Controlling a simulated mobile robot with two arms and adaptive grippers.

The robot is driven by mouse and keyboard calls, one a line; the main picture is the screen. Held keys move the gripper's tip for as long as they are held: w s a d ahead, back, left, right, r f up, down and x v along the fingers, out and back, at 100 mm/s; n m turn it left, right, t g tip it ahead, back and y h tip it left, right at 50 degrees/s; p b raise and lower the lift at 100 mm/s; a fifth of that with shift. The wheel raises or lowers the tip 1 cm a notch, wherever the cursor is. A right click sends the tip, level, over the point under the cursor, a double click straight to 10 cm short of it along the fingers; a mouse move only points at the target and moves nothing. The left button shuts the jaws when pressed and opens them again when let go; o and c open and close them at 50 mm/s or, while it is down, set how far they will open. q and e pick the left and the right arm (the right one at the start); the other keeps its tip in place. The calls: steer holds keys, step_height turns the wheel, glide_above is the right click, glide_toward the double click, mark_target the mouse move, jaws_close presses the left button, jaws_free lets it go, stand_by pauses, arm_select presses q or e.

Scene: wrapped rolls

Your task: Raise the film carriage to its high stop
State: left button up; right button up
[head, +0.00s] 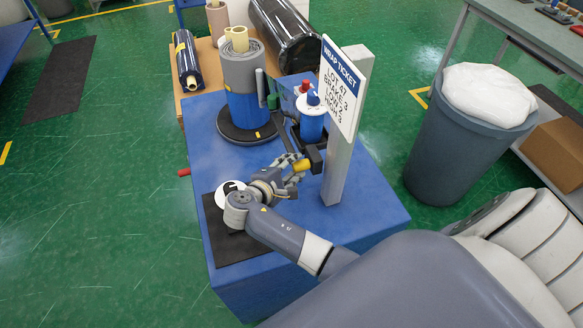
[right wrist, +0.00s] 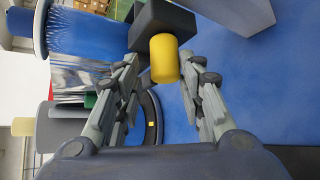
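The film carriage appears to be the assembly beside the grey mast (head: 347,140), with a blue film roll (head: 311,128) and a black block (head: 314,156) bearing a yellow knob (head: 302,165). My right gripper (head: 292,168) is at this knob. In the right wrist view, the yellow knob (right wrist: 165,60) sits between the fingertips of my right gripper (right wrist: 162,72), with the black block (right wrist: 163,28) behind it. The fingers are spread, with a gap visible on each side of the knob. My left gripper is not in view.
A wrapped grey and blue roll (head: 245,88) stands on a black turntable (head: 222,124). A wrap ticket sign (head: 342,88) on the mast reads brake 3, low 2, high 3. A red lever (head: 184,172) sticks out left. A grey bin (head: 455,160) stands right.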

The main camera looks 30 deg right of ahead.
steer(key=shift+s+a, duration=0.1)
steer(key=shift+a, duration=0.15)
steer(key=v, duration=1.1)
steer(key=shift+s+a, duration=0.15)
steer(key=shift+a, duration=0.05)
steer(key=shift+r, duration=0.1)
